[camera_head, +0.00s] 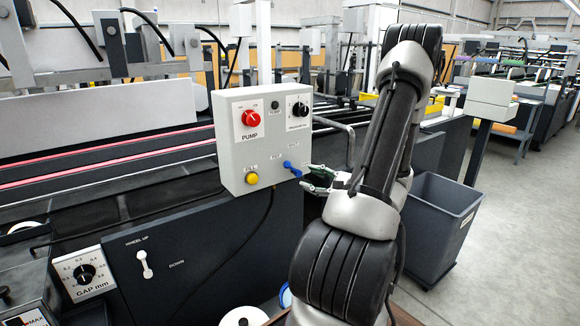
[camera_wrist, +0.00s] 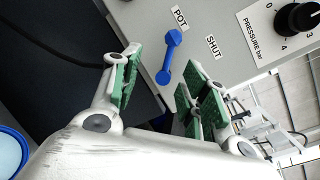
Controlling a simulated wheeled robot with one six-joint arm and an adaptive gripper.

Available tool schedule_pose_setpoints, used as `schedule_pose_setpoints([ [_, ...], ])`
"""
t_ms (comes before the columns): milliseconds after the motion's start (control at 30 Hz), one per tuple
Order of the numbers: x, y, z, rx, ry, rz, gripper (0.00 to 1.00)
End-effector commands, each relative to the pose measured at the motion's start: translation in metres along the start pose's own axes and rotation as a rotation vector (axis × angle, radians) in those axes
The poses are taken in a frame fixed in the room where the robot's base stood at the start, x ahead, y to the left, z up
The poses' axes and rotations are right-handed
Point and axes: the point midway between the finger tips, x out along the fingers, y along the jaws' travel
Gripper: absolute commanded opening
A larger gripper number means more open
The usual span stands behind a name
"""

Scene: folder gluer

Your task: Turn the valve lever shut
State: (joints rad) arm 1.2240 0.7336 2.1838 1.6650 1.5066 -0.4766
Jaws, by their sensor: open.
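The blue valve lever (camera_head: 292,169) is on the lower right of the grey control box's front, near the labels POT and SHUT. In the head view it slants down to the right. In the wrist view the lever (camera_wrist: 169,56) has its upper end between POT (camera_wrist: 181,18) and SHUT (camera_wrist: 213,47), and its lower end lies in line with the gap between my fingers. My gripper (camera_head: 313,180) is open, with green pads, just right of the lever in the head view. No clear contact shows.
The control box (camera_head: 233,135) also carries a red PUMP knob (camera_head: 250,118), a black pressure knob (camera_head: 299,109) and a yellow button (camera_head: 252,178). A bent grey pipe (camera_head: 340,127) runs close behind my gripper. A grey bin (camera_head: 437,225) stands on the floor at right.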

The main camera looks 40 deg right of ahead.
Motion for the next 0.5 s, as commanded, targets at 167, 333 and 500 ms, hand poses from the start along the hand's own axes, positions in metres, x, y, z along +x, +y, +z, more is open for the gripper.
schedule_pose_setpoints([
  [167, 0.011, -0.012, 0.005, -0.069, -0.017, -0.049, 0.45],
  [333, 0.038, -0.012, 0.006, -0.069, -0.018, -0.045, 0.45],
  [500, 0.065, -0.013, 0.006, -0.067, -0.017, -0.044, 0.45],
])
